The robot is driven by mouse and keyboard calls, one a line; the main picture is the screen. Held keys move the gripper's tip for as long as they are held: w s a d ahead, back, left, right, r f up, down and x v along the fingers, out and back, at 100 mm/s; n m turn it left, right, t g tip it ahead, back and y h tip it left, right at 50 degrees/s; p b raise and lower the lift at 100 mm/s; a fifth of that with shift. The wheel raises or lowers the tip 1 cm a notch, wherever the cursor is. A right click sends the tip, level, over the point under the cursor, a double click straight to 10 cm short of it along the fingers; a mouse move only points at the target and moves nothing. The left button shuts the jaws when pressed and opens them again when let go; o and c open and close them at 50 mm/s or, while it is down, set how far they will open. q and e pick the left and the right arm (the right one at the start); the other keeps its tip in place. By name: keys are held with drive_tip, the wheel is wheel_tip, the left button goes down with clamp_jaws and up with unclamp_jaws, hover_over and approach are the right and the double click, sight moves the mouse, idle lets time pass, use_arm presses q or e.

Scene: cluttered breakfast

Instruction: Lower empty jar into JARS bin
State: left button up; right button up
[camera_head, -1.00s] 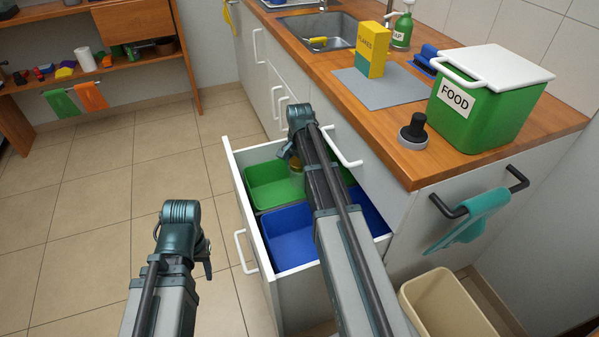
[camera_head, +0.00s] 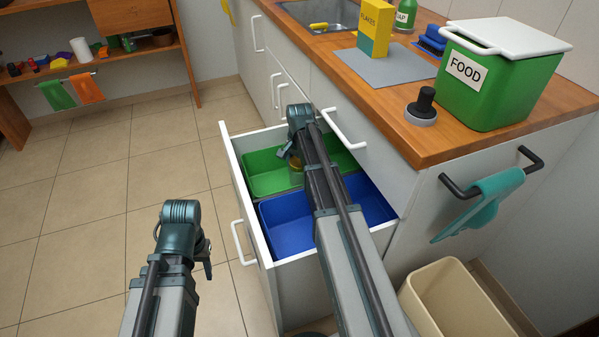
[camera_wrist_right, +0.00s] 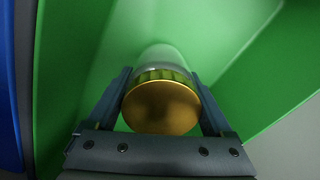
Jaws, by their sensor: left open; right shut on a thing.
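The jar (camera_wrist_right: 162,106) fills the middle of the right wrist view, with its gold lid toward the camera and its clear body beyond. My right gripper (camera_wrist_right: 162,90) has one finger on each side of the jar and is shut on it. In the head view the jar (camera_head: 296,172) shows only partly beside my right arm, over or inside the green bin (camera_head: 262,180) in the open drawer. I cannot tell whether it touches the bin's floor. No JARS label is visible. My left gripper (camera_head: 182,235) is open and empty over the floor, left of the drawer.
A blue bin (camera_head: 290,232) sits in front of the green one in the drawer (camera_head: 229,160). The counter above holds a green FOOD bin (camera_head: 490,85), a black-handled object (camera_head: 422,105) and a yellow box (camera_head: 375,28). A beige bin (camera_head: 450,300) stands at lower right.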

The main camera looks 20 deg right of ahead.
drive_tip(key=shift+f+b, duration=0.6)
drive_tip(key=o, duration=1.3)
drive_tip(key=shift+r, duration=0.1)
wheel_tip(320, 180, up, 14)
drive_tip(key=p, duration=1.4)
drive_tip(key=shift+f, duration=0.2)
drive_tip(key=shift+a, duration=0.1)
